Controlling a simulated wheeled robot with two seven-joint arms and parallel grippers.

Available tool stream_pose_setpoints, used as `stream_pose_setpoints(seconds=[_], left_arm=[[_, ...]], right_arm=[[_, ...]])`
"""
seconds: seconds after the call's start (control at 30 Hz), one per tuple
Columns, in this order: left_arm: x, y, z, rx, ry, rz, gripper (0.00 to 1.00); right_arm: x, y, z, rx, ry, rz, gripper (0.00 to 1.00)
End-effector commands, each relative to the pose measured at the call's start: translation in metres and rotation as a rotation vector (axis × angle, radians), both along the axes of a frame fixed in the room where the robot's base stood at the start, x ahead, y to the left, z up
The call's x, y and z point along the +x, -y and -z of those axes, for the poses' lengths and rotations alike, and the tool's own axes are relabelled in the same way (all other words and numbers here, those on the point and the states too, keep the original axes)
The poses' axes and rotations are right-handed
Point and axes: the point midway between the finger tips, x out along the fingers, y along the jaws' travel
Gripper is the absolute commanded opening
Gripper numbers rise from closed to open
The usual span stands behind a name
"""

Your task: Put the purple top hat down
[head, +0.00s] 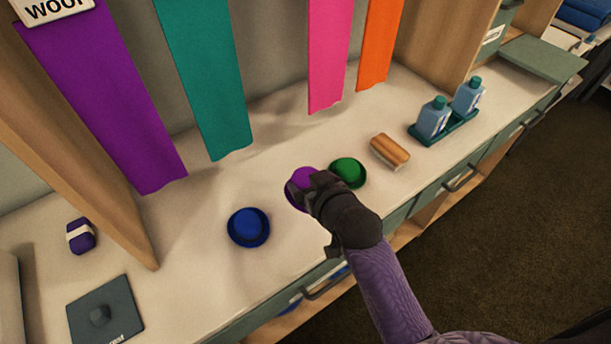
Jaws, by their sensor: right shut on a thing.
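The purple top hat (297,183) is at the middle of the counter, partly hidden behind my right gripper (314,192). My right gripper is shut on the hat; its arm comes in from the lower right. I cannot tell whether the hat touches the counter. A blue hat (248,227) stands to its left and a green hat (348,172) stands close by on its right. My left gripper does not show.
A wood-backed brush (390,151) and a green tray (446,130) with two blue bottles are to the right. Purple, teal, pink and orange cloths hang behind. A dark pad (105,312) and a purple wrapped block (81,236) lie left. The counter's front edge is near.

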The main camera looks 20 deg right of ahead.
Motion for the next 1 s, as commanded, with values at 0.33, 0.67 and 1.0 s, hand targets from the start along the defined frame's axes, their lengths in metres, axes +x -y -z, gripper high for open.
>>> stream_pose_setpoints(seconds=[0.33, 0.67, 1.0], left_arm=[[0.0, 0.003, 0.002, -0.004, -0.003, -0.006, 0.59], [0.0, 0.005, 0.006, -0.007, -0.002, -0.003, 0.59], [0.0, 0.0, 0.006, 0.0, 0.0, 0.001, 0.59]], right_arm=[[0.025, 0.006, -0.102, -0.021, 0.023, 0.034, 0.33], [-0.013, 0.025, -0.222, -0.001, 0.01, 0.146, 0.33], [-0.018, 0.027, -0.224, 0.001, 0.0, 0.153, 0.33]])
